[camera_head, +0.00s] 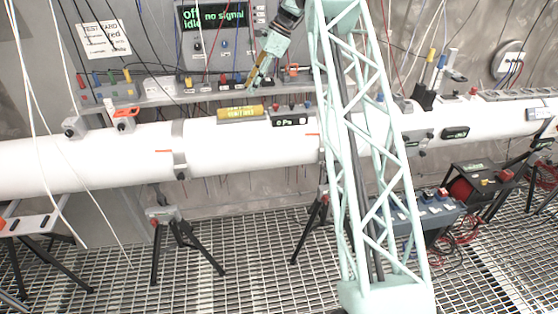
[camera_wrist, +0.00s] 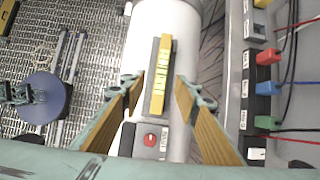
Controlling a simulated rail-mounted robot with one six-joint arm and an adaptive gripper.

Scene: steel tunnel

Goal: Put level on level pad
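The level is a yellow bar (camera_head: 240,112) with dark markings, lying along the top of the white pipe. It also shows in the wrist view (camera_wrist: 161,75), tilted slightly. A grey strip, which looks like the level pad (camera_wrist: 153,62), shows along the level's left side and partly under it; the level covers the rest. My gripper (camera_head: 254,82) is above the pipe, up and right of the level in the head view. In the wrist view my gripper (camera_wrist: 158,86) is open, one finger on each side of the level, with gaps between. Contact height is unclear.
A grey box with a red button (camera_wrist: 150,138) sits on the pipe beside the level's near end. A shelf with coloured connectors (camera_wrist: 262,95) runs along the right in the wrist view. The white pipe (camera_head: 90,158) rests on tripods above a grated floor.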

